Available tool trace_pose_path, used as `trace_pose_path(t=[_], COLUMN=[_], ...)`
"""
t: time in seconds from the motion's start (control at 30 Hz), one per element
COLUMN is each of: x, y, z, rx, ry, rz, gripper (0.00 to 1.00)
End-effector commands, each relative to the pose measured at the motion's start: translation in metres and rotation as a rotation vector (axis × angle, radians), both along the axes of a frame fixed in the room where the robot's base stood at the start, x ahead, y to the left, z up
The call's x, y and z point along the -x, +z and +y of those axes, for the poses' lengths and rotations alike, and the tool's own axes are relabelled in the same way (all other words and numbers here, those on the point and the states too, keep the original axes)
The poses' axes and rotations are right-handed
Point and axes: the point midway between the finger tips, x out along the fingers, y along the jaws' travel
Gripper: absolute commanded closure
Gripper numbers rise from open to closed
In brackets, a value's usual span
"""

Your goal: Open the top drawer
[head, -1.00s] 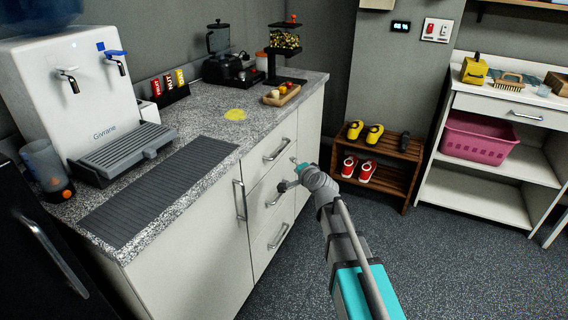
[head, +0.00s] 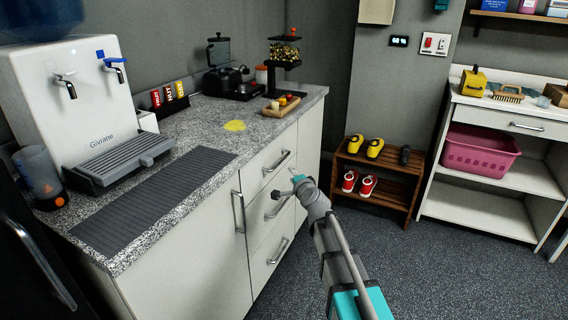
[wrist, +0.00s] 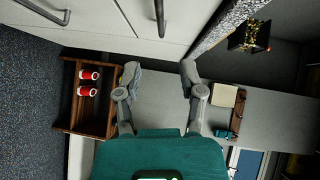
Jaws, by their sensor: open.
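The top drawer (head: 267,171) is the uppermost of a stack of white drawers in the counter, and it is shut flush. Its horizontal metal bar handle (head: 277,161) shows in the head view; in the wrist view the handle (wrist: 160,18) is at the top edge, in front of the drawer face. My gripper (head: 286,187) is in front of the drawer stack, a little below the top handle in the picture and partly covering the middle drawer. In the wrist view my gripper (wrist: 159,72) has its two fingers wide apart with nothing between them, clear of the handle.
The stone countertop (head: 190,151) holds a water dispenser (head: 85,85) and a cutting board (head: 281,106). A cupboard door handle (head: 238,211) sits left of the drawers. A wooden shoe rack (head: 374,206) stands beyond, right of the counter. The dark floor (head: 440,275) is open on the right.

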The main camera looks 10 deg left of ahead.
Motion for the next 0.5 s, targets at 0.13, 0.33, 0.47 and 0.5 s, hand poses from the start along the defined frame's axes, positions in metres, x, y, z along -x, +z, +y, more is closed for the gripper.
trace_pose_path(t=[0.13,0.33,0.47,0.5], x=[-0.015,-0.041,-0.059,-0.065], y=[-0.003,-0.007,-0.010,-0.010], z=[0.007,0.019,0.027,0.030], rx=[0.000,0.001,0.001,0.000], ry=[0.000,0.001,0.001,0.001], rz=[0.000,0.000,0.000,-0.001], gripper=[0.49,0.49,0.49,0.49])
